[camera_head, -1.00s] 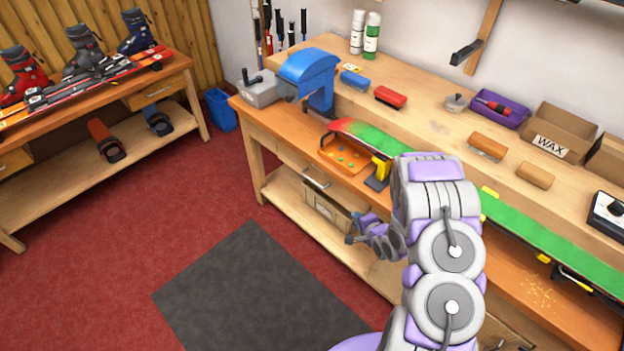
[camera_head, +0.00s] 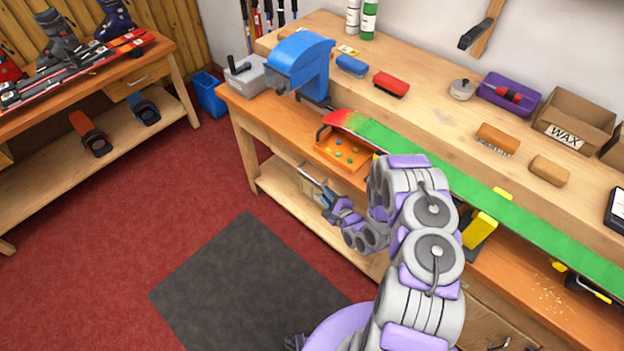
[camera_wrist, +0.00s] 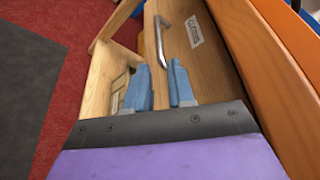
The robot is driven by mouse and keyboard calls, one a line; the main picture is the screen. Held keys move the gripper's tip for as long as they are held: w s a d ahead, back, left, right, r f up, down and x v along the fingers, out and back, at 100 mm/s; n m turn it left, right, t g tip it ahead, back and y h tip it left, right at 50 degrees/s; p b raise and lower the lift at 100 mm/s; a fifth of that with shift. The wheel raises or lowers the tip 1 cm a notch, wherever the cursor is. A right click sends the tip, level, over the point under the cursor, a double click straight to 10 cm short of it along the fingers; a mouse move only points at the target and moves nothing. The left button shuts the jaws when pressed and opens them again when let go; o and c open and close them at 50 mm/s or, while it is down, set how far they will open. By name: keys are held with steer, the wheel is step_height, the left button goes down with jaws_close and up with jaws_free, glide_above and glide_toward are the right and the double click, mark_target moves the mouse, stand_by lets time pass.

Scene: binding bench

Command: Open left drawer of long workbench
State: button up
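The long workbench (camera_head: 440,110) runs along the wall to the right. Its left drawer (camera_head: 287,154) has a wooden front with a metal bar handle (camera_head: 312,175) and looks closed. In the wrist view the drawer front (camera_wrist: 200,65) carries a small paper label, and the handle (camera_wrist: 160,35) stands just beyond my fingers. My gripper (camera_head: 325,197) is at the drawer's front, close to the handle. In the wrist view my gripper's blue fingers (camera_wrist: 159,72) are apart, with the handle's near end seen between their tips. I cannot tell whether they touch it.
A lower shelf (camera_head: 290,196) runs under the drawer. The dark floor mat (camera_head: 235,285) in front is clear.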

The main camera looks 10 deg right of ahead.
mark_target(311, 178)
steer(key=shift+b+x, duration=1.25)
steer(key=shift+x, duration=4.3)
steer(key=shift+a, duration=0.1)
steer(key=shift+s+a, duration=0.1)
steer(key=shift+f, duration=0.1)
jaws_close()
